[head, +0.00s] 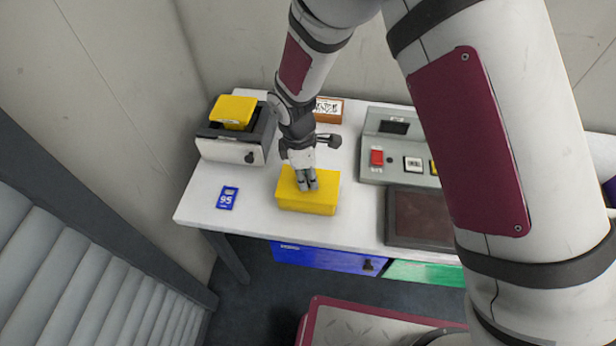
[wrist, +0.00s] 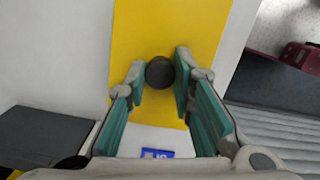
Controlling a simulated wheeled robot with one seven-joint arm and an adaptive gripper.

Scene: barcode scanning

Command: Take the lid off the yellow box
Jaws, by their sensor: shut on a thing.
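The yellow box (head: 306,207) sits on the white table near its front edge. Its yellow lid (head: 325,181) appears to lie on top, with no gap that I can make out. In the wrist view the lid (wrist: 170,30) has a round dark knob (wrist: 160,72). My gripper (head: 307,184) points down at the lid from above. In the wrist view my gripper (wrist: 160,76) has its green-padded fingers on either side of the knob, shut on it. In the head view the fingers hide the knob.
A dark-and-white machine (head: 228,150) with a yellow piece (head: 233,111) on top stands at the left. A blue card (head: 227,198) lies left of the box. A grey console (head: 397,146) and a dark panel (head: 420,218) are to the right. A brown package (head: 329,109) is behind.

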